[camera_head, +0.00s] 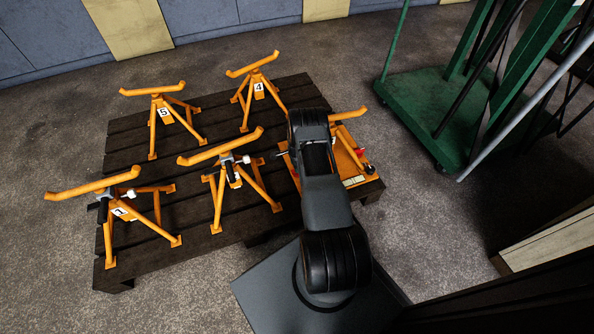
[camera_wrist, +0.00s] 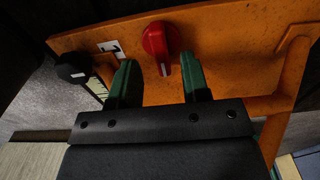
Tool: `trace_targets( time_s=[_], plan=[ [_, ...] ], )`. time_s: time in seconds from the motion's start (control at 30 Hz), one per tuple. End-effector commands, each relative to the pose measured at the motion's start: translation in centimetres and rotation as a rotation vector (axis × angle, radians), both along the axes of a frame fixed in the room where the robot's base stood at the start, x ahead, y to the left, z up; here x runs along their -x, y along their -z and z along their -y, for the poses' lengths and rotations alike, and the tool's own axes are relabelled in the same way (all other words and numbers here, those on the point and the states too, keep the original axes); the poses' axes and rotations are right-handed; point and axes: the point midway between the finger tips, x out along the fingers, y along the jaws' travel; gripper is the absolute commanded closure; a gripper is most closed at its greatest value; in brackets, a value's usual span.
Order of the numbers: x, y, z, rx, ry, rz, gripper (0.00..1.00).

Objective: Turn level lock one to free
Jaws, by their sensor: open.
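A red rotary knob (camera_wrist: 158,40) sits on an orange plate (camera_wrist: 225,45) in the wrist view. A white label (camera_wrist: 110,47) with a dark mark, seemingly a 1, is left of the knob. The knob's raised grip runs roughly up and down in the picture. My gripper (camera_wrist: 158,66) is open, with its two green fingers pointing at the plate, one on each side of the knob's lower end. Whether they touch it cannot be told.
A black ball knob (camera_wrist: 73,68) is left of the plate. Several orange stands, one labelled 5 (camera_head: 165,111) and one labelled 4 (camera_head: 258,87), stand on a dark pallet (camera_head: 130,135). A green trolley (camera_head: 425,105) is at the right. Open floor lies between.

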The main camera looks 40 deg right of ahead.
Motion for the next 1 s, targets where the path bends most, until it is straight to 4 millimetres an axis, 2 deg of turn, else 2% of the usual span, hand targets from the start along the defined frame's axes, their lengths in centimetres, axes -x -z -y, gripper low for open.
trace_targets(
  time_s=[0.1,0.23,0.63,1.0],
  plan=[
    [0.0,1.7,0.0,0.0,-0.001,0.0,0.57],
    [0.0,2.6,0.0,0.0,0.0,0.001,0.57],
    [0.1,3.0,0.2,0.0,0.003,0.0,0.57],
    [0.1,3.0,0.2,0.0,0.003,0.0,0.93]
  ],
)
